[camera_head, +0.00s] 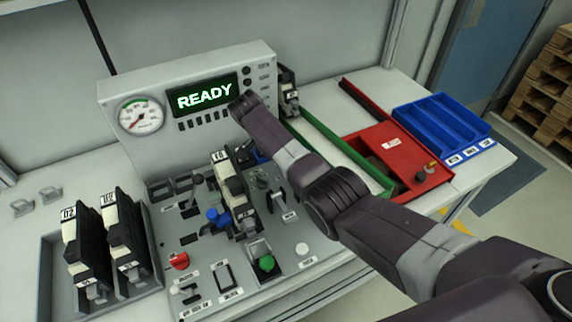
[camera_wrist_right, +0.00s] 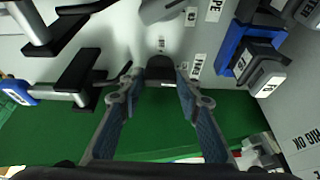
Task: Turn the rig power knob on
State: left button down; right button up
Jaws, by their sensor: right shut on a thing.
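The test rig panel (camera_head: 210,287) stands on the bench in the head view, with a lit display (camera_head: 203,95) reading READY. My right arm reaches in from the right, over the panel's right side. In the right wrist view my right gripper (camera_wrist_right: 160,82) has its two fingertips on either side of a small black knob (camera_wrist_right: 160,67) and is shut on it. I cannot read the label beside this knob. In the head view my wrist and other parts hide most of this spot. My left gripper is not in view.
Levers, a red knob (camera_head: 180,261), a green button (camera_head: 266,263) and a white button (camera_head: 302,249) crowd the panel. Black modules (camera_head: 126,240) stand in a grey tray at left. A red tray (camera_head: 430,183) and blue bin (camera_head: 446,125) lie right.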

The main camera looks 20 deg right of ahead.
jog(key=o, duration=1.2)
jog(key=shift+r, duration=0.1)
jog(key=shift+c, duration=0.2)
jog(key=v, duration=1.2)
